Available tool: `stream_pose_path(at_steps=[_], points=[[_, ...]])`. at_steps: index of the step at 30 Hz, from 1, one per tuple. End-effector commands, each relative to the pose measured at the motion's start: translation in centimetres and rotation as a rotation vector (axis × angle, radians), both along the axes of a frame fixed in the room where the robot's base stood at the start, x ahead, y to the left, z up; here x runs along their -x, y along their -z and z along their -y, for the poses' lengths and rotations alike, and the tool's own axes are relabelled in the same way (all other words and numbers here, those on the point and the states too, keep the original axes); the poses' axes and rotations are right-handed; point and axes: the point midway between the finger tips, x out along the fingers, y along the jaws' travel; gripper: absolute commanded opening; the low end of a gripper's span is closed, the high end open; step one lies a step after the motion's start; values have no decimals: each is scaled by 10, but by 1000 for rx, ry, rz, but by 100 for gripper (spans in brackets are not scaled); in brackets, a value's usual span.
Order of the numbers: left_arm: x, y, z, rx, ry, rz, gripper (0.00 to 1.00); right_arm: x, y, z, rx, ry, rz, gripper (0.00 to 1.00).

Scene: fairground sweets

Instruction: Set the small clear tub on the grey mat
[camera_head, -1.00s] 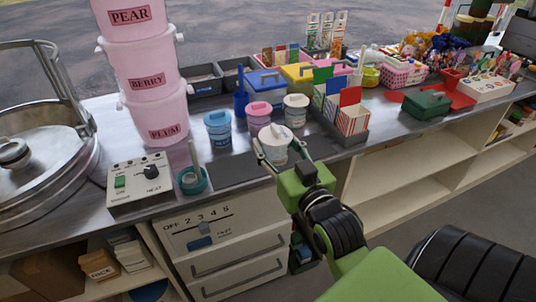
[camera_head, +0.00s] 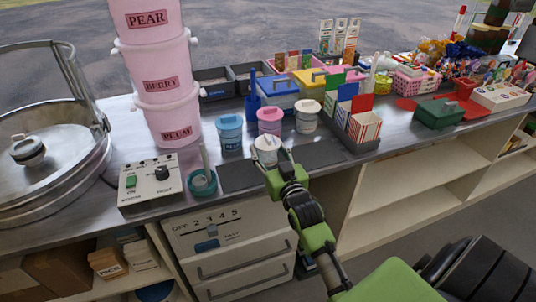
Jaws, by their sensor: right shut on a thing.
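The small clear tub (camera_head: 266,145), whitish with a pale lid, is between the fingers of my right gripper (camera_head: 269,155). The right gripper is shut on it, reaching in from the front edge of the counter. The grey mat (camera_head: 238,178) is a dark flat strip along the counter's front. The tub appears over the middle of the mat. The gripper hides its lower part, so I cannot tell whether it touches the mat. My left gripper is not in view.
Blue (camera_head: 230,132), pink (camera_head: 270,121) and white-lidded (camera_head: 307,116) tubs stand close behind. A teal ring holder (camera_head: 202,183) and a heat control box (camera_head: 149,181) are to the left. A striped-carton rack (camera_head: 364,128) is to the right.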

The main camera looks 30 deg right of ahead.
Motion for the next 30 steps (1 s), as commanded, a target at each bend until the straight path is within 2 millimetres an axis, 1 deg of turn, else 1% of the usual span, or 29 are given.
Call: stream_pose_path(at_steps=[1, 3, 15, 16, 17, 26, 29, 30], points=[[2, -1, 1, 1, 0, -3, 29, 0, 7, 0, -1, 0, -2, 41], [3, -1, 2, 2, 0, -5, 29, 0, 14, 0, -1, 0, 0, 41], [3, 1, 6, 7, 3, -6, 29, 1, 20, -1, -1, -1, 1, 41], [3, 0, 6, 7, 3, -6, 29, 1, 19, -1, -1, -1, 0, 57], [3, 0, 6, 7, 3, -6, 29, 1, 19, -1, -1, -1, 0, 64], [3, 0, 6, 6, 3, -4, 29, 1, 19, -1, -1, 0, 0, 66], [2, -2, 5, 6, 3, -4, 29, 1, 15, -1, -1, 0, 1, 66], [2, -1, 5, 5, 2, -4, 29, 4, 17, -1, -1, 0, -2, 66]])
